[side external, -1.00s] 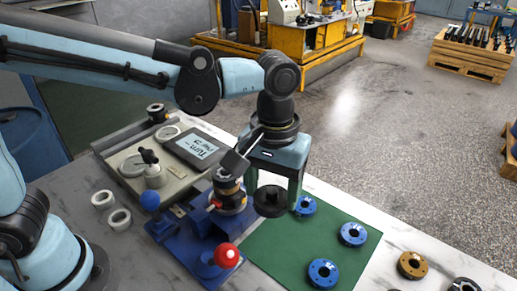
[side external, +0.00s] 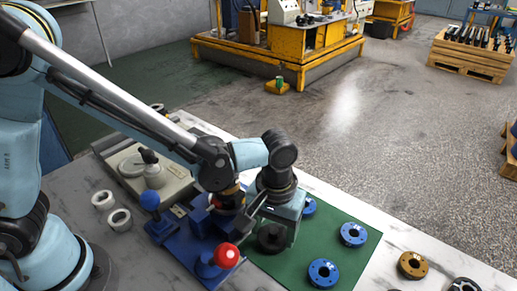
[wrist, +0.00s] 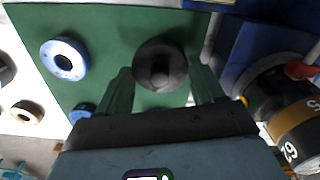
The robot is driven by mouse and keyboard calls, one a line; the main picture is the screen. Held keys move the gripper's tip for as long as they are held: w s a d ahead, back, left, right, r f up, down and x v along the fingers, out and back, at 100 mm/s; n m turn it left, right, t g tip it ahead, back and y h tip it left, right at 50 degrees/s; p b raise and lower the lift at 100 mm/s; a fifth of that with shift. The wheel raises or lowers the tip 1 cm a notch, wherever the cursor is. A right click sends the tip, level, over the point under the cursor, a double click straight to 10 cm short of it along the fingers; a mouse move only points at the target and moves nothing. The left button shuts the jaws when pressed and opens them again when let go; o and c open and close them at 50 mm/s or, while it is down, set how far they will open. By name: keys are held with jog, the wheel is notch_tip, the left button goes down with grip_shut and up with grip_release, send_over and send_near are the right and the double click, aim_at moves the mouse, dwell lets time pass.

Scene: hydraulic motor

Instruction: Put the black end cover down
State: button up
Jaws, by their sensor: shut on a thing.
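The black end cover (side external: 271,238) is a dark round disc with a raised hub. My gripper (side external: 278,232) is shut on it, fingers pointing down, over the left part of the green mat (side external: 292,262). In the wrist view the cover (wrist: 160,50) sits between the two green fingers (wrist: 163,84), with the mat behind it. The cover is low, at or just above the mat; I cannot tell if it touches. My arm hides part of the motor in the blue fixture.
Blue ring covers (side external: 353,234) (side external: 323,273) lie on the mat, another (side external: 308,206) close behind my gripper. The blue fixture (side external: 205,240) with a red ball knob (side external: 226,256) stands just left. A bronze cover (side external: 412,265) lies right of the mat. The mat's middle is free.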

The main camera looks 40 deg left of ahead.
aim_at(273, 230)
jog(key=shift+f, duration=0.25)
jog(key=shift+f, duration=0.1)
jog(key=o, duration=1.3)
notch_tip(273, 230, up, 12)
jog(key=a+t, duration=0.1)
jog(key=a, duration=0.2)
jog(key=a+r+t, duration=0.1)
jog(key=a, duration=0.2)
jog(key=a+r+m+h, duration=0.1)
jog(key=a, duration=0.3)
jog(key=shift+s+t, duration=0.2)
jog(key=shift+t, duration=0.2)
jog(key=s+a+t, duration=0.1)
jog(key=a, duration=0.2)
jog(key=s+a+f+m+t, duration=0.1)
jog(key=a+t, duration=0.1)
jog(key=a, duration=0.2)
jog(key=s+a+m+t+y, duration=0.1)
jog(key=a, duration=0.2)
jog(key=shift+a+f, duration=0.15)
jog(key=shift+a, duration=0.1)
jog(key=shift+s, duration=0.1)
